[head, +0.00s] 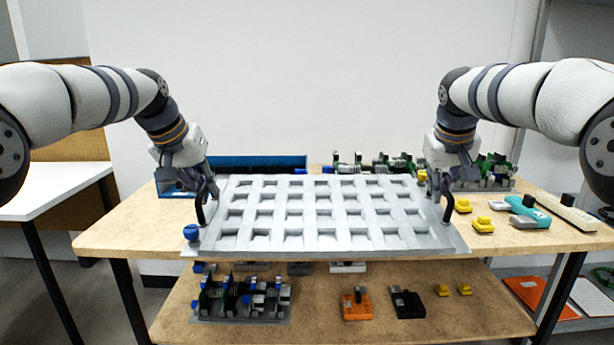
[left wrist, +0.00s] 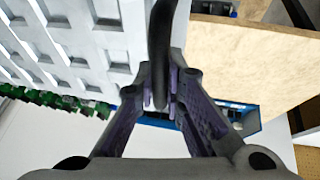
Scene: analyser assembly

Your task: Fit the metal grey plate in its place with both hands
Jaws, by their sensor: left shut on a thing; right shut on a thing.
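The metal grey plate (head: 330,251) is a wide sheet with rows of rectangular openings, spanning the middle of the table in the head view. Its underside or face also fills the upper left of the left wrist view (left wrist: 85,55). My left gripper (head: 204,188) is shut on the black handle (head: 200,213) at the plate's left end; this handle also shows between the fingers in the left wrist view (left wrist: 160,40). My right gripper (head: 437,190) is shut on the black handle (head: 447,210) at the right end. I cannot tell whether the plate touches the table.
A blue bin (head: 262,161) stands behind the plate at left. Green boards (head: 375,163) stand behind it. A blue knob (head: 191,232) is at its front left corner. Yellow pieces (head: 483,224) and a teal tool (head: 526,212) lie right.

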